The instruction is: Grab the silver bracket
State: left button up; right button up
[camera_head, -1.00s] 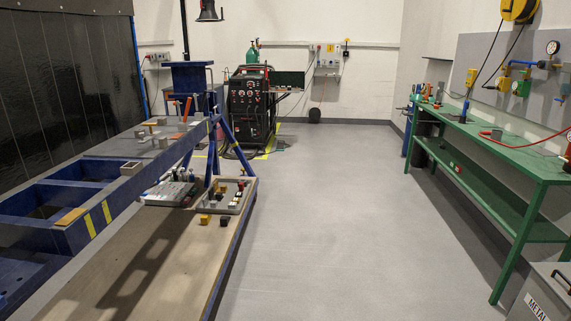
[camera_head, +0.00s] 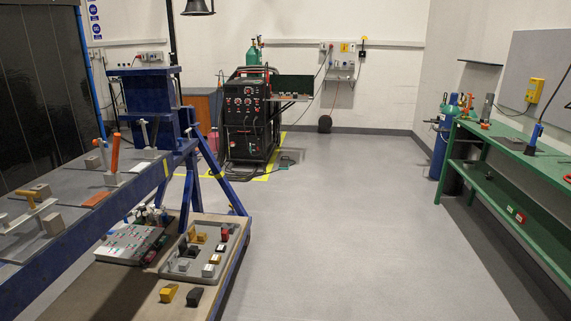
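Several small silver or grey pieces are in view, and I cannot tell which is the silver bracket. A silver piece (camera_head: 208,271) sits near the front of a grey parts tray (camera_head: 163,271) on the low wooden shelf at lower left. Neither of my grippers shows in this view.
The blue jig frame (camera_head: 120,192) fills the left side, with clamps on top. A yellow block (camera_head: 168,292) and a dark block (camera_head: 195,297) lie before the tray. A black welder (camera_head: 247,115) stands ahead. A green bench (camera_head: 500,142) lines the right. The middle floor (camera_head: 345,230) is clear.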

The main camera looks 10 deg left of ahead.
aim_at(183, 268)
jog(key=i+l+u, duration=0.1)
jog(key=i, duration=2.15)
